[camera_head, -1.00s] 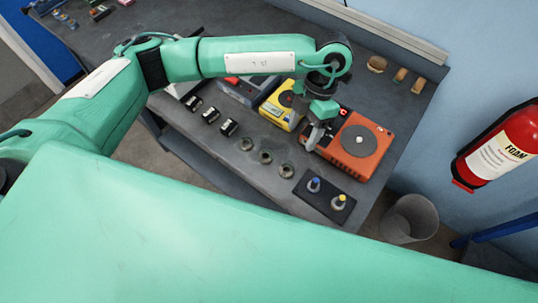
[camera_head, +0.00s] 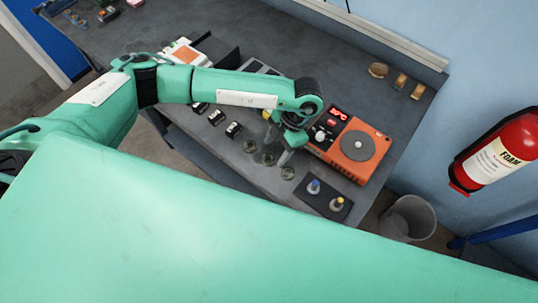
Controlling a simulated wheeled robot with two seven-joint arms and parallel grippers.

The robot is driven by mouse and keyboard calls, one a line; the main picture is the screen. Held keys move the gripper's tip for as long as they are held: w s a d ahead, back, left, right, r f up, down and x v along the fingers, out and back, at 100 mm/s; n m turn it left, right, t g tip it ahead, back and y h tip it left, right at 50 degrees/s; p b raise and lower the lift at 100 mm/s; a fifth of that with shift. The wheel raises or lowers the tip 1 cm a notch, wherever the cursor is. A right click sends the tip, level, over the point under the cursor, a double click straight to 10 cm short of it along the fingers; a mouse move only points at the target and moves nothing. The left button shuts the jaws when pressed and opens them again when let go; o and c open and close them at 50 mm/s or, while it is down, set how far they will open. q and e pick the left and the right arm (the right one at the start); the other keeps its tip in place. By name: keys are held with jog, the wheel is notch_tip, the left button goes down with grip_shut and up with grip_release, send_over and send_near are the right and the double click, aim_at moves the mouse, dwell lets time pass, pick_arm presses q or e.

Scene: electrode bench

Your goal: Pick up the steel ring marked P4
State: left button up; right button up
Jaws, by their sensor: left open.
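Three small steel rings lie in a diagonal row near the bench's front edge: a left ring (camera_head: 250,147), a middle ring (camera_head: 268,160) and a right ring (camera_head: 288,173). Their markings are too small to read, so I cannot tell which is P4. My left gripper (camera_head: 277,153) is open and points down over the row, close to the middle and right rings. It partly covers the area behind them. I cannot tell its exact height above the bench. No ring is seen held. My right gripper is not in view.
An orange device with a round grey plate (camera_head: 352,152) stands right of the gripper. A dark block with blue and yellow-topped pegs (camera_head: 323,199) is at the front right. Small black-and-white items (camera_head: 216,117) lie left of the rings. A bin (camera_head: 407,218) stands off the bench.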

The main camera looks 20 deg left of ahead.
aim_at(271, 159)
pick_arm(q)
jog(key=shift+s+a+f+p, duration=0.3)
jog(key=shift+a+f+p, duration=0.05)
jog(key=shift+f, duration=0.25)
jog(key=shift+s+a+f+p, duration=0.3)
jog(key=shift+a+f, duration=0.05)
jog(key=shift+f, duration=0.55)
jog(key=c, duration=1.1)
jog(key=shift+c, duration=0.2)
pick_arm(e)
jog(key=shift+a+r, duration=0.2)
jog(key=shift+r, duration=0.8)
pick_arm(q)
jog(key=shift+r, duration=0.1)
